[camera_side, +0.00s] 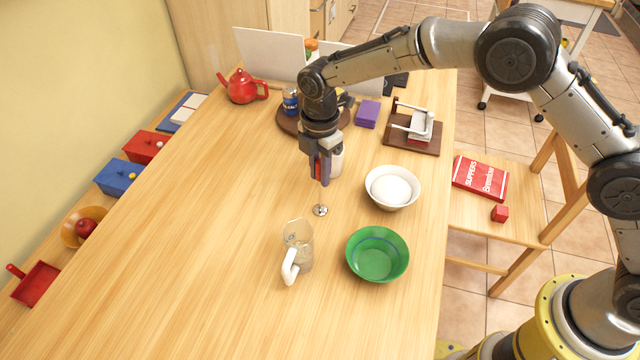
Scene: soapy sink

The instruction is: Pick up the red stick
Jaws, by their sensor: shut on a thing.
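My gripper (320,178) points down above the middle of the table, behind the clear mug and left of the white bowl. It is shut on the red stick (323,167), of which only a narrow red strip shows between the dark fingers. A small round metal piece (320,210) is just below the fingertips, in line with the stick. I cannot tell whether it is the stick's lower end, or whether it touches the table.
A clear mug with a white handle (290,265), a green bowl (377,254) and a white bowl (392,187) stand nearby. A whitish cylinder (337,160) is close behind my gripper. A red teapot (242,87) is at the back left. The left of the wooden table (200,230) is clear.

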